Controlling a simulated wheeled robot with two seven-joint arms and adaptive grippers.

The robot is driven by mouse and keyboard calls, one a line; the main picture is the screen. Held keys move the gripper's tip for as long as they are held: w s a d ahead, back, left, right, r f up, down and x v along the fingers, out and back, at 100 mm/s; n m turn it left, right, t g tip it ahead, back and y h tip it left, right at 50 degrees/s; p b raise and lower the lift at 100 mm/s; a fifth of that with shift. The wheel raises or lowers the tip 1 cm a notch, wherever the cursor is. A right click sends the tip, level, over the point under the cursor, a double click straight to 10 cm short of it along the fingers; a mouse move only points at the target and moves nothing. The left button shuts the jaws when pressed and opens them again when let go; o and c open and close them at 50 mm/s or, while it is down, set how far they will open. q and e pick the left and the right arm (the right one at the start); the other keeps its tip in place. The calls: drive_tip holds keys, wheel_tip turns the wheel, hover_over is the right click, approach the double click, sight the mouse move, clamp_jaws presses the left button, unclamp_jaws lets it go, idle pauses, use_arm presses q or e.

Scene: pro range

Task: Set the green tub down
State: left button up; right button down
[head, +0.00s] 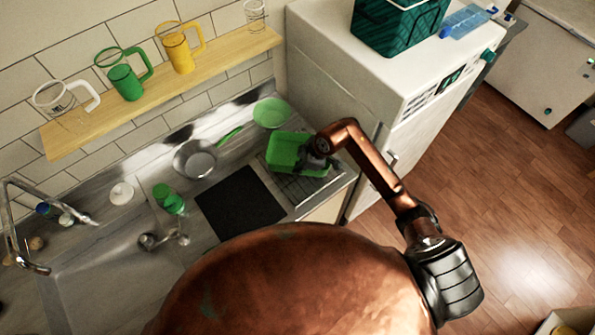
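The green tub (284,150) is at the right end of the counter, over a dark wire rack (300,187). My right gripper (312,158) is at the tub's right side, overlapping its rim. The gripper is dark and small here, and its fingers partly merge with the tub. I cannot tell whether they are closed on the rim, or whether the tub touches the rack. My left gripper is not in view.
A green plate (272,112), a metal pan (195,159) and a black mat (240,204) lie left of the tub. A white fridge (345,75) stands to the right. A wooden shelf (150,97) with several mugs hangs above. The sink (110,290) is at left.

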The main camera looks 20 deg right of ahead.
drive_tip(key=f, duration=0.1)
drive_tip(key=f+p, duration=0.1)
drive_tip(key=f, duration=0.1)
drive_tip(key=shift+w+f, duration=0.15)
drive_tip(key=shift+w, duration=0.2)
drive_tip(key=shift+s, duration=0.2)
drive_tip(key=c, duration=2.6)
unclamp_jaws()
drive_tip(key=shift+w+f, duration=0.1)
drive_tip(key=shift+f, duration=0.15)
drive_tip(key=shift+c, duration=0.2)
drive_tip(key=o, duration=0.3)
drive_tip(key=shift+o, duration=0.8)
drive_tip(key=shift+r, duration=0.1)
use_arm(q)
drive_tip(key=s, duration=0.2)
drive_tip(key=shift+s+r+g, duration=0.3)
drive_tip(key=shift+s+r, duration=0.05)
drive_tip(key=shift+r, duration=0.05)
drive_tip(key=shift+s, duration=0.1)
